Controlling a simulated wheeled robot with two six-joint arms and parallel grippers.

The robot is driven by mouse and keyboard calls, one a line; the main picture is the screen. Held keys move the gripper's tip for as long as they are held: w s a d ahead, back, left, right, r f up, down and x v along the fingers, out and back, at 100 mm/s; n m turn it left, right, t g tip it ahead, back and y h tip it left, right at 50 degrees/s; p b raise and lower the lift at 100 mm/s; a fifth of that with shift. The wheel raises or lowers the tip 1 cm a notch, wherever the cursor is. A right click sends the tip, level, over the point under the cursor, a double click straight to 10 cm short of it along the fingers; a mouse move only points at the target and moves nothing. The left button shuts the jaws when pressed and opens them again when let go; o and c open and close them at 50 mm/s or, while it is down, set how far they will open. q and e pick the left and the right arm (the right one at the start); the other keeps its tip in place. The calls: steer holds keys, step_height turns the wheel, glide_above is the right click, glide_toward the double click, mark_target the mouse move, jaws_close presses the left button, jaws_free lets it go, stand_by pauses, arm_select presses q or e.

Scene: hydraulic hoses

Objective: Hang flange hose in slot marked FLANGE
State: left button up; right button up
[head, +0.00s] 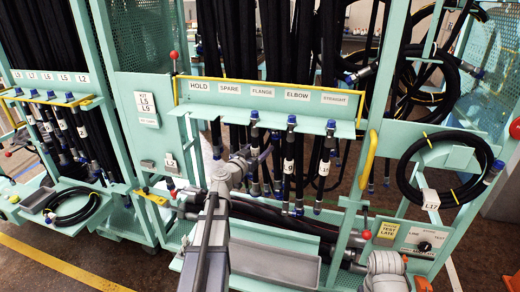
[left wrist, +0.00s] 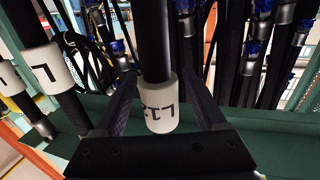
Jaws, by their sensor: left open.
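A mint rack shelf (head: 270,121) carries signs HOLD, SPARE, FLANGE (head: 262,92), ELBOW and STRAIGHT. A black hose with a blue-capped end (head: 254,116) hangs at the shelf edge below the FLANGE sign. Two more hang below ELBOW (head: 291,121) and STRAIGHT (head: 330,127). I cannot tell which one is the flange hose. My left gripper (head: 248,160) is in front of the hanging hoses, below the shelf. In the left wrist view its open fingers (left wrist: 163,110) stand on both sides of a black hose with a white tag (left wrist: 160,105), its lettering upside down. My right gripper is out of view.
A yellow rail (head: 265,82) runs along the sign strip. Several other hoses hang close behind and beside the gripper. A coiled hose tagged L17 (head: 430,200) hangs at the right. A grey tray (head: 272,265) lies low at the front.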

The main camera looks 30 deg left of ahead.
mark_target(253, 155)
arm_select(q)
steer(key=s, duration=0.8)
steer(key=shift+a, duration=0.1)
steer(key=shift+w, duration=0.1)
steer(key=shift+f, duration=0.1)
stand_by(0.6)
